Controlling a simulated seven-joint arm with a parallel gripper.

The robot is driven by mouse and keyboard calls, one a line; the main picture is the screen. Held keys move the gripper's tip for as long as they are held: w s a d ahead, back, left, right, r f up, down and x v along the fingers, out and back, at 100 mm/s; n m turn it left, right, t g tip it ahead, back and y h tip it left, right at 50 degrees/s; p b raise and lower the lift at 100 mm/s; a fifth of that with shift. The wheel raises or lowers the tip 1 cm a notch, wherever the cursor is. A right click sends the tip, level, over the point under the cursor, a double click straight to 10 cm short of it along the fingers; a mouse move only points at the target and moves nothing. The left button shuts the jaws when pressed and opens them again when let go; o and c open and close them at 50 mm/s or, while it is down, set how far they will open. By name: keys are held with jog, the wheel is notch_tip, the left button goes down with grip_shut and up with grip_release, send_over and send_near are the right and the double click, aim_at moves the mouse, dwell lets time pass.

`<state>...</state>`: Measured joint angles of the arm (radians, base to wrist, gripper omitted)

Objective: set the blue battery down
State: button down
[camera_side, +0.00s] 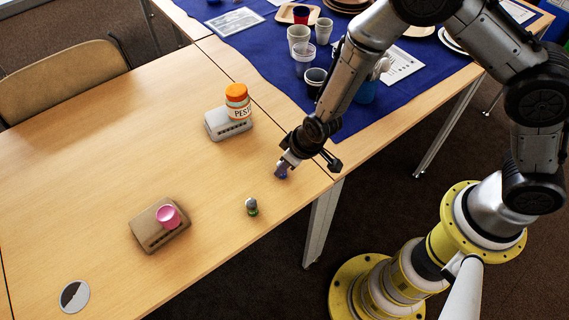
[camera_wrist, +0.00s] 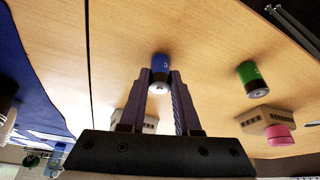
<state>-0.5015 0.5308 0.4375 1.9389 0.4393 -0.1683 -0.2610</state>
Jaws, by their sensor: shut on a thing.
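The blue battery (camera_wrist: 160,68) is between the fingertips of my gripper (camera_wrist: 160,84), which is shut on it. In the side view my gripper (camera_side: 284,168) is low over the wooden table, near its right edge, with the blue battery (camera_side: 281,172) at its tip. I cannot tell whether the battery touches the table top. A green battery (camera_side: 251,206) stands upright on the table, to the left and nearer the camera; it also shows at the right in the wrist view (camera_wrist: 253,80).
A grey block (camera_side: 229,124) bears an orange-lidded jar (camera_side: 238,101). A brown block (camera_side: 158,228) bears a pink cup (camera_side: 168,216). A round disc (camera_side: 74,297) lies at the front left. Cups (camera_side: 303,58) stand on the blue cloth (camera_side: 251,45). The table's middle is clear.

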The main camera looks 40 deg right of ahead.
jog(key=shift+f, duration=0.15)
jog(key=c, duration=0.6)
grip_release()
jog(key=shift+v, duration=3.9)
